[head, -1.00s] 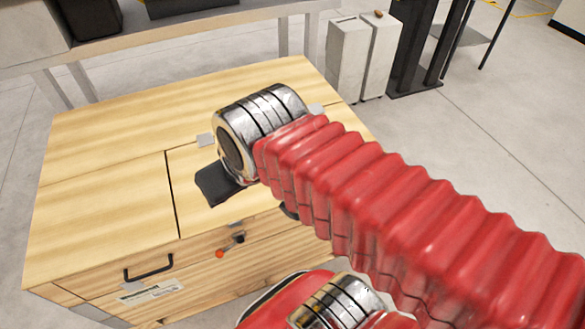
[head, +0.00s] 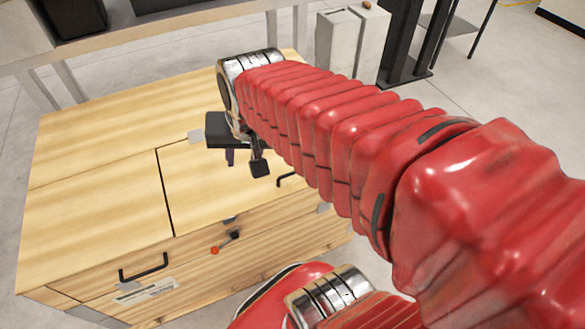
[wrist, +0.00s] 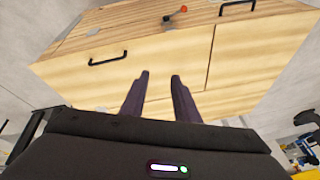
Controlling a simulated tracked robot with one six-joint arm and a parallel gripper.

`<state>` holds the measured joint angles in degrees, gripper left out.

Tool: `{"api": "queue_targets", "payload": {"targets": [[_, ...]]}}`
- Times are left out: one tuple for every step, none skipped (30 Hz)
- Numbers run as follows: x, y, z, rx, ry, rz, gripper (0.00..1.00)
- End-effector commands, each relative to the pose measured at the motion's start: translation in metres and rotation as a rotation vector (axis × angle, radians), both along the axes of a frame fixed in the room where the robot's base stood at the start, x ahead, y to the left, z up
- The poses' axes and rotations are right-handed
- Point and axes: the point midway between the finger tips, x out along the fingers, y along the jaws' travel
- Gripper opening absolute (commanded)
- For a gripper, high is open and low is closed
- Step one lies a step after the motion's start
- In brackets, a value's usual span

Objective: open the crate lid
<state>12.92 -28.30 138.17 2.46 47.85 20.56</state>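The wooden crate (head: 85,205) stands in front of me, its lid panel (head: 190,190) lying flat and closed in the right part of its top. A black handle (head: 288,180) on the lid is partly hidden by my red arm; it also shows in the wrist view (wrist: 108,58). A latch lever with a red knob (head: 215,250) is on the front face, seen in the wrist view too (wrist: 182,9). I cannot tell if it is fastened. My gripper (wrist: 160,74) is open and empty above the lid, its fingers apart. The handle is left of them in the wrist view.
Another black handle (head: 145,267) is on the crate front at left. A grey hinge plate (head: 195,136) sits at the lid's back edge. A bench (head: 110,55) stands behind, with pale boxes (head: 350,45) to its right. The crate top's left part is clear.

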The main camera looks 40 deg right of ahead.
Motion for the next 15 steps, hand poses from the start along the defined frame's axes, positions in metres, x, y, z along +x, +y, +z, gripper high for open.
{"api": "queue_targets", "payload": {"targets": [[0.005,-0.012,-0.007,0.027,0.017,-0.082,0.28],[0.008,-0.019,-0.010,0.043,0.022,-0.131,0.28],[0.012,-0.028,-0.015,0.063,0.029,-0.195,0.28],[0.015,-0.034,-0.019,0.080,0.035,-0.243,0.28],[0.017,-0.042,-0.023,0.094,0.040,-0.293,0.28],[0.020,-0.051,-0.028,0.116,0.047,-0.358,0.28],[0.022,-0.058,-0.032,0.130,0.051,-0.406,0.28],[0.024,-0.065,-0.036,0.145,0.057,-0.456,0.28],[0.027,-0.075,-0.042,0.164,0.062,-0.521,0.28],[0.028,-0.083,-0.046,0.180,0.067,-0.571,0.28],[0.029,-0.090,-0.051,0.194,0.071,-0.620,0.28],[0.030,-0.100,-0.057,0.214,0.077,-0.686,0.28],[0.031,-0.108,-0.062,0.228,0.080,-0.737,0.28],[0.032,-0.116,-0.067,0.243,0.083,-0.786,0.28],[0.032,-0.126,-0.074,0.260,0.088,-0.852,0.28]]}}
